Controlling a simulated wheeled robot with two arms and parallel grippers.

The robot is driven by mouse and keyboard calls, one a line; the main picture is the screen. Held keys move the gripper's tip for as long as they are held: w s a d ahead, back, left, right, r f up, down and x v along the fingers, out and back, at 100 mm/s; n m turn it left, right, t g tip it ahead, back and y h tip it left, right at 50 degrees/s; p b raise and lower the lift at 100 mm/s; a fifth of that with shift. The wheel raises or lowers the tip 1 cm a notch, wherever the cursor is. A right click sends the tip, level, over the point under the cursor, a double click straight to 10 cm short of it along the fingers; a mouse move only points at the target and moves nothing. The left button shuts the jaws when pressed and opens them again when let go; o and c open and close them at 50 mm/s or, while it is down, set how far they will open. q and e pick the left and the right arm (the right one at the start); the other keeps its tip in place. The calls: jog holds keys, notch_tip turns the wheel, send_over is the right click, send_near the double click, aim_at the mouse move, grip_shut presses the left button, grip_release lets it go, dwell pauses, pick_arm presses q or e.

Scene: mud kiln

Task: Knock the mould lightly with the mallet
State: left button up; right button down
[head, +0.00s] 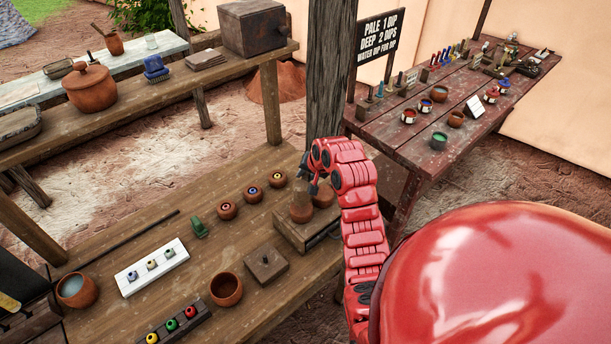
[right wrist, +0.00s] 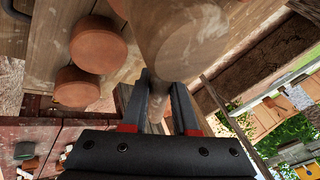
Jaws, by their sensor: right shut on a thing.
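Two round terracotta mould pieces (head: 301,210) (head: 323,195) stand side by side on a low wooden block (head: 290,230) at the right of the near bench. In the right wrist view they show as two round clay shapes (right wrist: 97,45) (right wrist: 76,88). My right gripper (head: 309,174) is just above and beside them. In the right wrist view its black fingers (right wrist: 161,90) are shut on the mallet's handle. The mallet's pale wooden head (right wrist: 185,38) is beyond the fingertips, near the clay pieces; I cannot tell whether it touches them. My left gripper is not in view.
The near bench holds small clay pots (head: 227,210), a terracotta bowl (head: 226,289), a white strip (head: 152,265) and a square wooden piece (head: 265,264). A wooden post (head: 330,80) stands behind my right gripper. A paint table (head: 440,150) is at the right.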

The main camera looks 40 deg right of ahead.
notch_tip(320, 180, down, 3)
jog(key=shift+s+r+b, duration=0.1)
jog(key=shift+b, duration=0.6)
jog(key=shift+f, duration=0.25)
jog(key=shift+r+p, duration=0.65)
jog(key=shift+r, duration=0.9)
jog(key=shift+r, duration=0.1)
jog(key=shift+r+p, duration=0.7)
jog(key=shift+r, duration=1.2)
